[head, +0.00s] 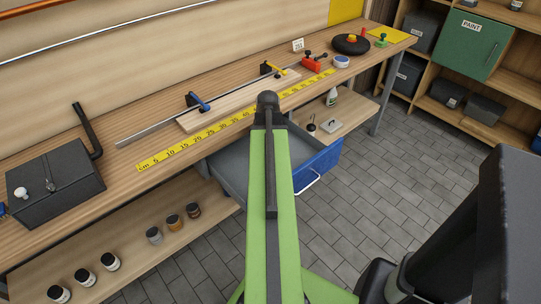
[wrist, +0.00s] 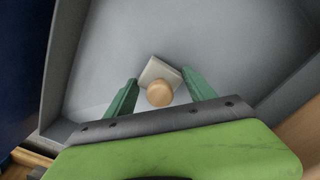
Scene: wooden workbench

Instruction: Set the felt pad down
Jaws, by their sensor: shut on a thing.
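The felt pad (wrist: 161,70) is a pale, flat square block with a round wooden knob (wrist: 159,94) on top. It shows in the wrist view between the green fingers of my gripper (wrist: 163,79), which is shut on it. The pad is turned at an angle to the fingers. Grey drawer floor fills the view behind it; I cannot tell whether the pad touches that floor. In the head view my green arm hides the gripper and the pad.
The open grey drawer (head: 228,168) with a blue front (head: 322,165) sticks out below the workbench (head: 122,129). Drawer walls stand around the gripper in the wrist view, with bare floor beyond the pad. A yellow ruler (head: 200,133) and clamps lie on the bench.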

